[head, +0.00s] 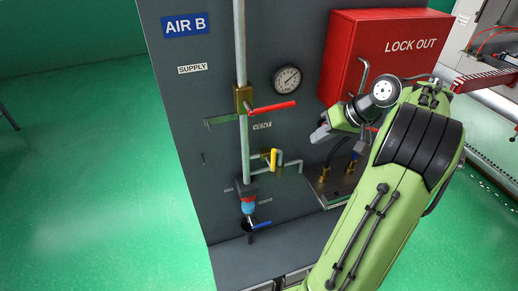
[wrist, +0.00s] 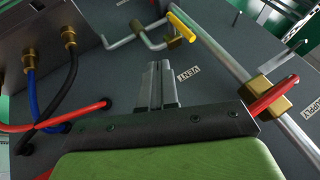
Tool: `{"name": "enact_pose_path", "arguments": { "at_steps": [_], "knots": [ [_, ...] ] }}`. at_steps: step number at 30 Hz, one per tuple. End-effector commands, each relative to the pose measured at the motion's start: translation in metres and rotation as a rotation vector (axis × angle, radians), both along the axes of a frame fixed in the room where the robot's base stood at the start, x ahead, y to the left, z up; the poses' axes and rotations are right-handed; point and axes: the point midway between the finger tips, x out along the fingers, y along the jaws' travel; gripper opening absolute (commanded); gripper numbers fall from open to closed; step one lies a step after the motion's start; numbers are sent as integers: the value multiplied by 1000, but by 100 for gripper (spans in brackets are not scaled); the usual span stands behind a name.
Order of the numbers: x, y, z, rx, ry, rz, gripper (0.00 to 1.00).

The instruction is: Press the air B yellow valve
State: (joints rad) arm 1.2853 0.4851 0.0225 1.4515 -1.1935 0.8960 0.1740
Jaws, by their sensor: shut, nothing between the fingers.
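The yellow valve handle (head: 273,158) stands on a thin pipe low on the dark AIR B panel (head: 222,112). In the wrist view the yellow handle (wrist: 182,27) is at the top, beyond the fingertips and a little to their right. My gripper (head: 320,133) is up and to the right of the handle in the head view, apart from it. In the wrist view my gripper (wrist: 158,66) has its two fingers together with nothing between them. The VENT label (wrist: 189,75) lies right of the fingers there.
A red lever (head: 273,107) sticks out from the brass valve on the vertical pipe (head: 240,60). A red LOCK OUT box (head: 385,50) is behind my arm. A blue lever (head: 262,225) is low on the panel. Hoses (wrist: 38,110) run at the left of the wrist view.

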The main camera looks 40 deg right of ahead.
Motion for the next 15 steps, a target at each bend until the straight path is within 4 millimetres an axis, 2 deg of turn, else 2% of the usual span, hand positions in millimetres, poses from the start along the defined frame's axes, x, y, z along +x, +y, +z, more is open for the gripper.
{"name": "enact_pose_path", "arguments": {
  "at_steps": [3, 11, 15],
  "knots": [
    [-7, -10, -3, 9, -9, -7, 0],
    [-6, -9, -4, 9, -9, -5, 0],
    [1, -6, -16, 11, -8, -5, 0]
  ]
}}
